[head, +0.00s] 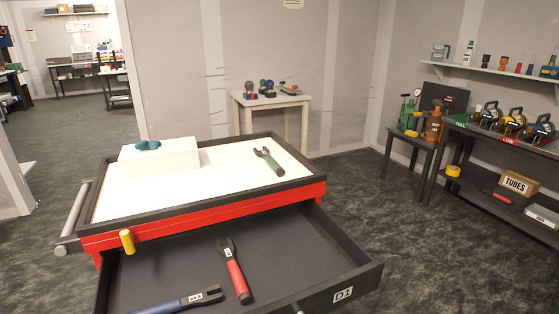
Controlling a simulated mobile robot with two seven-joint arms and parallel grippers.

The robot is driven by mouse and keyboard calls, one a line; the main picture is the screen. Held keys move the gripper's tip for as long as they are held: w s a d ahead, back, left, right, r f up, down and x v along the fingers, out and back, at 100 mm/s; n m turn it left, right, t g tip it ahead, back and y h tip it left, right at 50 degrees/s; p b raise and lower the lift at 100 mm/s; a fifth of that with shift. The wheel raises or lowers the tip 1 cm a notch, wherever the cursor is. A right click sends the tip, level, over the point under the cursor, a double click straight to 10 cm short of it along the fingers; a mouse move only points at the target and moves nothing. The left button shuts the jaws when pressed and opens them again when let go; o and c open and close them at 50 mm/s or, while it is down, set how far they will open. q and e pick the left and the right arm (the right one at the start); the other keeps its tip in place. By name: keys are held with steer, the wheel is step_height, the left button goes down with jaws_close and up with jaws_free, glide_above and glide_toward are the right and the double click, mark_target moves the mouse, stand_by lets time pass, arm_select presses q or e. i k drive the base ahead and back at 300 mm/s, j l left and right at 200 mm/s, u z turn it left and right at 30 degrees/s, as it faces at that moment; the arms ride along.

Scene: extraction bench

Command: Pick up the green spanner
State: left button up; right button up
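The green spanner (274,165) lies on the white top of the red cart (210,207), towards the back right. Its green handle points to the front right and its dark forked head to the back left. It lies clear of the dark raised rim. Neither of my grippers shows in the head view.
A white box (160,155) with a small teal object (148,145) on it stands at the cart's back left. The open drawer (300,250) holds a red spanner (235,275) and a blue one (180,302). A yellow object (127,241) is at the cart's front edge.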

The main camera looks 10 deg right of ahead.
mark_target(280, 172)
steer(key=i+l, duration=0.1)
steer(key=l, duration=0.35)
steer(key=i+l, duration=0.1)
steer(key=l, duration=0.35)
steer(key=i+l, duration=0.15)
steer(key=l, duration=0.3)
steer(key=i+l, duration=0.1)
steer(key=l, duration=0.35)
steer(key=i+l, duration=0.1)
steer(key=l, duration=0.35)
steer(key=i+l, duration=0.1)
steer(key=l, duration=0.35)
